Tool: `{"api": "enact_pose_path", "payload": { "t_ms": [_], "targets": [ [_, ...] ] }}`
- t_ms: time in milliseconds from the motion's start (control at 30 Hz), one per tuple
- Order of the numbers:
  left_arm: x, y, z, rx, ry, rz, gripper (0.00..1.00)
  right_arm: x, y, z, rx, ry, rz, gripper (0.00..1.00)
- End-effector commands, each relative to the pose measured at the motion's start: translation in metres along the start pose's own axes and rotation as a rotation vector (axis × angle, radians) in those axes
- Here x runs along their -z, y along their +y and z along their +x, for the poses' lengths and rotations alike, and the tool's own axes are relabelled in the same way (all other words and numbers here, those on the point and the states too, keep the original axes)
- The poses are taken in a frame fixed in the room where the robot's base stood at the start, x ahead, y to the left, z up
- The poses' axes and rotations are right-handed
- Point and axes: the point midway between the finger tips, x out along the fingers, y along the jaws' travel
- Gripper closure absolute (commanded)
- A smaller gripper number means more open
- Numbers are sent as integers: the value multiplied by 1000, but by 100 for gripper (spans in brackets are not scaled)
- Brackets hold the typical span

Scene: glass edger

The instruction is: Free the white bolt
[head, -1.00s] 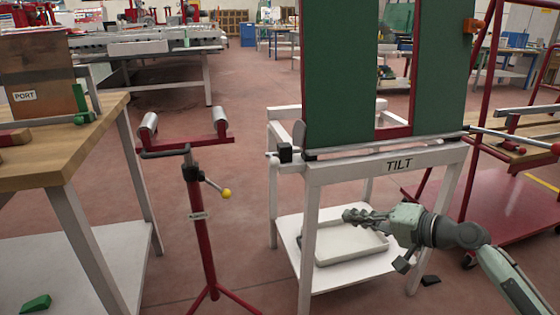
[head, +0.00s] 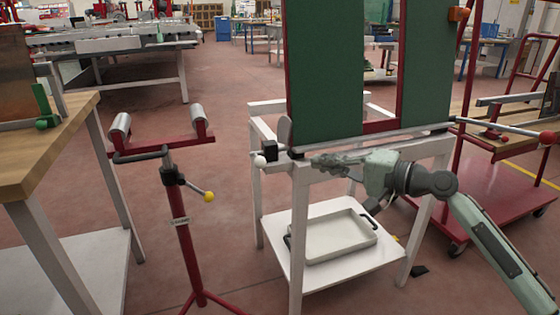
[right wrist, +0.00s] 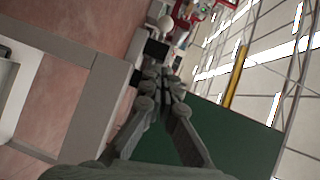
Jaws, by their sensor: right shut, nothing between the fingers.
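The white bolt's round white knob (head: 260,161) sticks out at the left end of the tilt table (head: 300,172), beside a black block (head: 270,149). In the right wrist view the white knob (right wrist: 165,23) lies beyond the black block (right wrist: 156,49). My right gripper (head: 316,160) is shut and empty, in front of the table's top rail and to the right of the block. Its fingertips (right wrist: 160,78) point toward the block, apparently apart from it. The bolt's shaft cannot be made out. My left gripper is not in view.
Green panels (head: 326,70) stand upright on the table. A grey tray (head: 335,240) lies on its lower shelf. A red roller stand (head: 185,235) with a yellow knob stands to the left, beside a wooden bench (head: 40,150). Floor shows between stand and table.

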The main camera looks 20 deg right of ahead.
Motion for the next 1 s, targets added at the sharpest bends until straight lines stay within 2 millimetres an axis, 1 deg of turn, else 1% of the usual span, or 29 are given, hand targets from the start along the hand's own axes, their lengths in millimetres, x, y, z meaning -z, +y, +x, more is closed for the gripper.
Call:
{"api": "enact_pose_path", "payload": {
  "t_ms": [33, 100, 300, 333, 400, 600, 1000],
  "targets": [
    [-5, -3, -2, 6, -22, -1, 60, 1, -3, 11, 4, 1, 2, 100],
    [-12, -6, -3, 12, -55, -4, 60, 1, -3, 27, 5, 1, 2, 100],
    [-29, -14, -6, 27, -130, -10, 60, 0, -3, 69, 4, 0, 1, 100],
    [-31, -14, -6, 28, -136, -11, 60, -2, -2, 74, 2, -1, 1, 100],
    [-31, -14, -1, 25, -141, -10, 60, -12, -2, 81, 2, -2, 3, 100],
    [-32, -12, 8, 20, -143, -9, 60, -26, -1, 95, 1, 0, 2, 100],
    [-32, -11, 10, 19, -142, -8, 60, -28, 0, 97, 0, 1, 1, 100]
  ]
}}
